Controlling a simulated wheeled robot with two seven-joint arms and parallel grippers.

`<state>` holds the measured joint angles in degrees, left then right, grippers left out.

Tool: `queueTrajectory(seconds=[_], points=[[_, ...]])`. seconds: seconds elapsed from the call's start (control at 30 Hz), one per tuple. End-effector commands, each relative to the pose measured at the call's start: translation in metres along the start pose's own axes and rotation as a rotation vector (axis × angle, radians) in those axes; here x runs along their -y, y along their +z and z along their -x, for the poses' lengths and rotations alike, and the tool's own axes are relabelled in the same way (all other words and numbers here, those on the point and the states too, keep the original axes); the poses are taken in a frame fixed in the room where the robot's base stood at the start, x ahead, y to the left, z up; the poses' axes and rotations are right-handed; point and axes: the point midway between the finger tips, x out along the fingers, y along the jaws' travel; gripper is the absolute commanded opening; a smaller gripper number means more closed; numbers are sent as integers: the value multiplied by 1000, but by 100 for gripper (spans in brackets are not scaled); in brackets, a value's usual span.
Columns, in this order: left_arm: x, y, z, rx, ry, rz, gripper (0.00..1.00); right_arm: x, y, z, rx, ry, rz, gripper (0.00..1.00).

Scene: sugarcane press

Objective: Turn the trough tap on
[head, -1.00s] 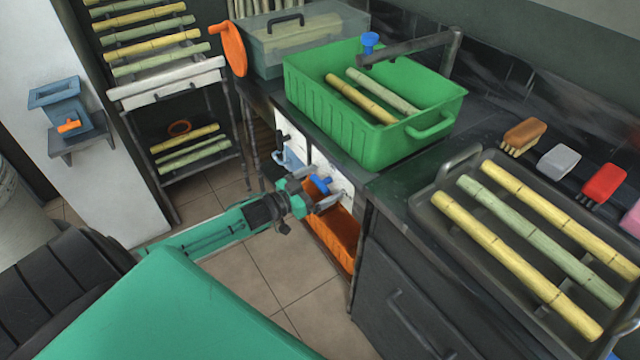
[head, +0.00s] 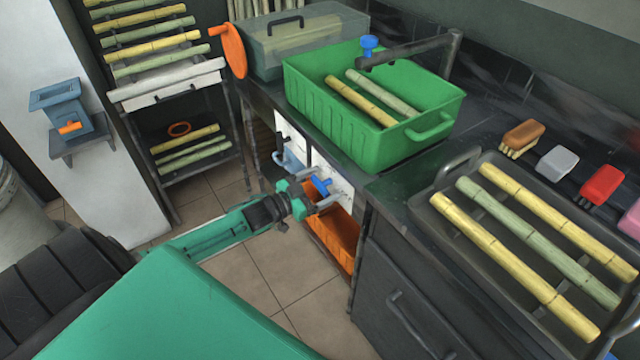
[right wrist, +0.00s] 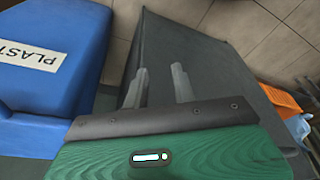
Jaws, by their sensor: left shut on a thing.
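A tap with a blue handle (head: 321,186) is on the white panel (head: 342,182) under the counter, above an orange bin (head: 335,240). My left gripper (head: 324,190) is at this tap, shut on its blue handle, with a finger on either side; the fingers partly hide it. Another tap (head: 410,48), with a blue knob (head: 369,43) on top, reaches over the green tub (head: 335,118) on the counter. My right gripper (right wrist: 160,86) shows only in the right wrist view, with its fingers apart and nothing between them.
The green tub holds two cane stalks. A dark tray (head: 462,265) with several stalks and several brushes lie on the right counter. A rack (head: 165,82) stands behind left. Tiled floor (head: 235,280) is clear. A blue bin (right wrist: 50,65) is near my right gripper.

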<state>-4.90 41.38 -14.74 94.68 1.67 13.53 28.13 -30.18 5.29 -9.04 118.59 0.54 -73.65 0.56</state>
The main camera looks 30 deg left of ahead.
Motion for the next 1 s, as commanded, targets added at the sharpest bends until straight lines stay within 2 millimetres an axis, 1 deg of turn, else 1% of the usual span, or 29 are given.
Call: queueTrajectory(seconds=[0.1,0.4,0.7,1.0], points=[[0,-2,0,0,-1,-92,61,4,8,-14,23,-7,-2,26],[-1,-1,0,0,-1,-368,61,2,17,-31,44,-4,-1,26],[-2,0,0,1,-1,-604,61,2,21,-39,54,-3,-1,26],[-2,1,0,1,0,-741,61,1,22,-42,57,-3,-1,26]])
